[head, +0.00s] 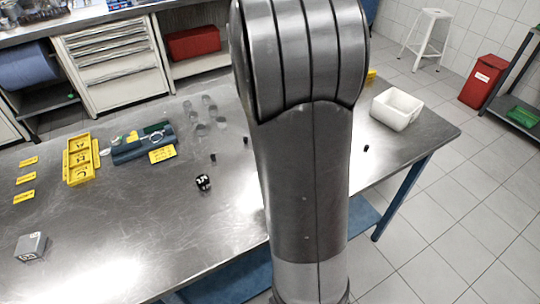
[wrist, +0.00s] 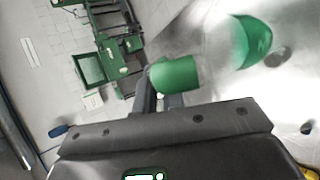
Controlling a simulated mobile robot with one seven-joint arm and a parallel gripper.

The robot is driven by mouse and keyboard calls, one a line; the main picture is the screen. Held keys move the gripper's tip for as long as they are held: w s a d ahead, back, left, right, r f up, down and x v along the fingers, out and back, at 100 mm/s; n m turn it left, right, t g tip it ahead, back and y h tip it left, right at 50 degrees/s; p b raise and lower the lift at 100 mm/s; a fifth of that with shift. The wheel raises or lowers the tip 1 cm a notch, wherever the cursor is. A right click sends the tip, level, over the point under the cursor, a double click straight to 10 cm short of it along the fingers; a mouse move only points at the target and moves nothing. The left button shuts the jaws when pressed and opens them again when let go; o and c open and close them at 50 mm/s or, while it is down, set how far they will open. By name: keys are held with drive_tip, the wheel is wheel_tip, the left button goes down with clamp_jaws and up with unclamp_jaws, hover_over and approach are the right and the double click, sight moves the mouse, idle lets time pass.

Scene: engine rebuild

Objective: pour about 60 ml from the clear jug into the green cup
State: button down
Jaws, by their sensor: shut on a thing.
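In the wrist view my gripper (wrist: 160,95) is shut, with a dark finger showing beside a short green cylinder (wrist: 176,74). I cannot tell whether this cylinder is part of the held thing. A pale, see-through blur beside it seems to be the clear jug (wrist: 215,62); its outline and any liquid level are hard to make out. A curved green shape with a pale mark, probably the green cup (wrist: 252,42), shows beyond it over the shiny steel. In the head view my own arm covers the middle, and neither jug nor green cup shows there.
The steel workbench (head: 110,215) holds several clear glasses (head: 208,112), a yellow tray (head: 80,160), a blue-grey tool tray (head: 142,143), a small black-and-white object (head: 203,182), a grey block (head: 31,246) and a white bin (head: 397,109). The bench's front left is mostly clear.

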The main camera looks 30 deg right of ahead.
idle(0.4)
drive_tip(key=shift+d+r+y, duration=0.15)
drive_tip(key=shift+d+y, duration=0.15)
drive_tip(key=shift+d, duration=0.05)
drive_tip(key=y, duration=0.1)
drive_tip(key=d, duration=0.1)
drive_tip(key=d+f+t+y, duration=0.1)
drive_tip(key=shift+s+d+f+n+y, duration=0.1)
drive_tip(key=shift+s+d+n+y, duration=0.2)
drive_tip(key=shift+n, duration=0.1)
drive_tip(key=d+f+n+t+y+p, duration=0.1)
drive_tip(key=d+f+y+p, duration=0.1)
drive_tip(key=d+f+y, duration=0.3)
drive_tip(key=shift+s+d+f+n+y, duration=0.2)
drive_tip(key=shift+s+d+n+y, duration=0.15)
drive_tip(key=shift+d+y, duration=0.65)
drive_tip(key=shift+a, duration=0.15)
